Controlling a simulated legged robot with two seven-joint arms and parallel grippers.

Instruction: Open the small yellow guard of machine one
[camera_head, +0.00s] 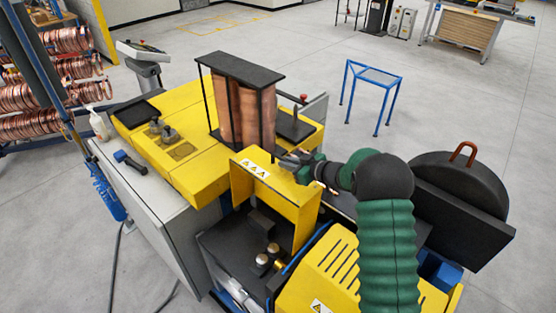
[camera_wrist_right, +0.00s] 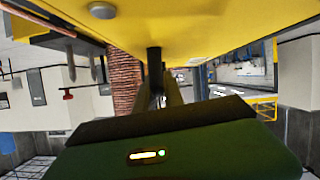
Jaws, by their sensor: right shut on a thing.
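The small yellow guard (camera_head: 275,190) of the machine stands upright, with warning triangles on its top face. The dark bay in front of it, with metal rollers (camera_head: 267,260), is exposed. My right gripper (camera_head: 290,160) is at the guard's upper right edge and is shut on it; the exact contact is partly hidden. In the right wrist view the yellow guard (camera_wrist_right: 190,25) fills the top, close above my gripper fingers (camera_wrist_right: 158,85). My left gripper is not in view.
A slotted yellow cover (camera_head: 345,262) is at the front right. A black-framed copper coil stack (camera_head: 245,105) stands behind the guard. A large black disc (camera_head: 460,185) is at the right. A blue-framed stand (camera_head: 372,78) is on the open floor behind.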

